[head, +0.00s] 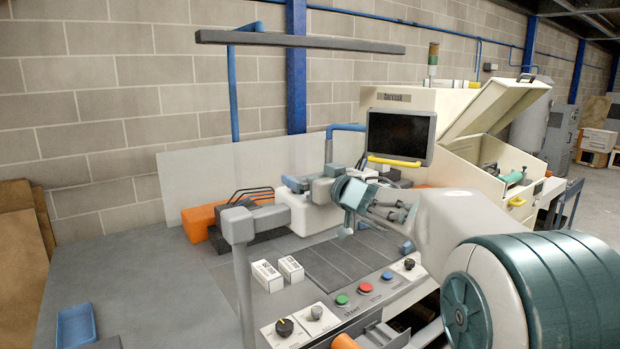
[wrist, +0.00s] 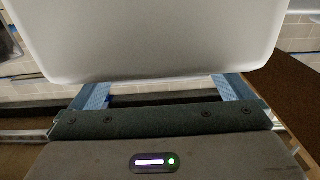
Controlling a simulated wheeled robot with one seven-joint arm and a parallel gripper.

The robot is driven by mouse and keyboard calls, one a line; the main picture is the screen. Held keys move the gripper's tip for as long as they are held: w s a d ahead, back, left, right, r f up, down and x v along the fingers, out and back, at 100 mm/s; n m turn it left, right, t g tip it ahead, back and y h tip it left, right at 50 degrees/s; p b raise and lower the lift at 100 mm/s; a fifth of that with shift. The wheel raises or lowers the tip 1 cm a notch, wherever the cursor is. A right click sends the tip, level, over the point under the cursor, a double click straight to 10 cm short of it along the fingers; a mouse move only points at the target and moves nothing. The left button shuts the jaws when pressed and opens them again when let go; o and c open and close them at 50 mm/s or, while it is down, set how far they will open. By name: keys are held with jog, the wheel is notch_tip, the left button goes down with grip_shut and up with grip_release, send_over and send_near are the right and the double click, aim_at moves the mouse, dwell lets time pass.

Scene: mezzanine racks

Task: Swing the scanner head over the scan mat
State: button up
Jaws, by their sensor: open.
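The scanner head appears to be the white rounded block (head: 308,214) behind the left end of the dark panelled scan mat (head: 350,262). A grey arm (head: 268,218) joins it to a grey post (head: 240,250) at its left. It does not sit over the middle of the mat. My gripper (head: 294,184) reaches in from the right, at the block's upper edge. In the wrist view, a large white surface (wrist: 150,40), likely the same block, fills the top, and my open blue fingers (wrist: 160,92) stand apart below it. Contact cannot be told.
Two small white boxes (head: 278,274) stand left of the mat. A button panel (head: 355,300) lies in front. A monitor (head: 400,135) and a cream machine (head: 490,150) stand behind right. An orange block (head: 200,222) is back left. The left bench (head: 150,280) is mostly clear.

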jog(key=shift+w+a, duration=0.3)
jog(key=shift+w, duration=0.15)
jog(key=c, duration=1.1)
jog(key=shift+s+d, duration=0.1)
